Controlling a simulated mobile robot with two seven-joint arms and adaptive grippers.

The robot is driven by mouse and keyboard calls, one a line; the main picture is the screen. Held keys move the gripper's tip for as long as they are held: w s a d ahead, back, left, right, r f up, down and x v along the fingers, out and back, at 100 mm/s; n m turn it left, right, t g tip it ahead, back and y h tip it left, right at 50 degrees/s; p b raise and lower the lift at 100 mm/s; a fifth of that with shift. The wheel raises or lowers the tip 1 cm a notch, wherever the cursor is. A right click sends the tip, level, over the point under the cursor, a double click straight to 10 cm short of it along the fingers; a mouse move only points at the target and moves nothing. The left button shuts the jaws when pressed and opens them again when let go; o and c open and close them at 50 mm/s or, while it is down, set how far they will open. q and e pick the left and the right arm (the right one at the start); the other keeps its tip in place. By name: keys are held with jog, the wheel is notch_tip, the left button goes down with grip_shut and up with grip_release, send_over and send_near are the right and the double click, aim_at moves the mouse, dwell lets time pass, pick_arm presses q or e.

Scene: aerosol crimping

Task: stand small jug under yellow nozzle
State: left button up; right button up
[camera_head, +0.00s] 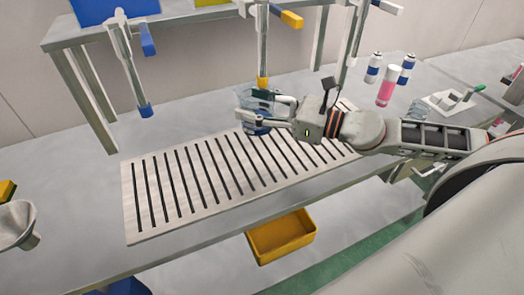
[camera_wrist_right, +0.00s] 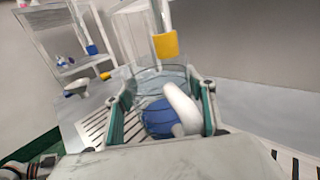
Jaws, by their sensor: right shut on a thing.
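The small jug (camera_head: 260,129) is clear, with blue at its lower part. In the right wrist view the jug (camera_wrist_right: 158,120) sits between the green-padded fingers, with a white curved handle facing the camera. My right gripper (camera_head: 252,112) is shut on it; it also shows in the wrist view (camera_wrist_right: 163,108). The yellow nozzle (camera_head: 262,83) hangs just above the jug in the head view. In the wrist view the nozzle (camera_wrist_right: 166,45) appears beyond and above the rim. The fingers partly hide the jug, and I cannot tell whether its base touches the grate. My left gripper is not in view.
The slatted grate (camera_head: 185,185) is clear on its left part. A blue nozzle (camera_head: 145,110) hangs at the left. Bottles, including a pink one (camera_head: 387,88), stand at the back right. A grey funnel (camera_head: 17,222) is at the left edge and a yellow bin (camera_head: 282,238) below the bench.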

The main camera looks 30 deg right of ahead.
jog(key=shift+w+d+r+n+g+y+b, duration=0.2)
jog(key=shift+d+n+g+y+b, duration=0.05)
jog(key=shift+d+n+g+y, duration=0.15)
jog(key=shift+w+d+r+n+g+y+b, duration=0.2)
jog(key=shift+d+n+g+y, duration=0.1)
jog(key=shift+d+y, duration=0.1)
notch_tip(320, 180, down, 6)
jog(key=shift+r+b, duration=0.1)
jog(key=shift+b, duration=0.6)
notch_tip(320, 180, down, 4)
jog(key=shift+r+b, duration=0.15)
jog(key=shift+b, duration=0.2)
jog(key=shift+f, duration=0.2)
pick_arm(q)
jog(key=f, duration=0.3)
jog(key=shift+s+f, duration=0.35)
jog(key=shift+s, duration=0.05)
pick_arm(e)
jog(key=shift+f+b, duration=0.25)
jog(key=shift+b, duration=0.05)
jog(key=o, duration=1.2)
jog(key=shift+c, duration=0.2)
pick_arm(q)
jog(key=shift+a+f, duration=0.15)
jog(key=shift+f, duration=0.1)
pick_arm(e)
jog(key=shift+o, duration=0.3)
jog(key=shift+r, duration=0.1)
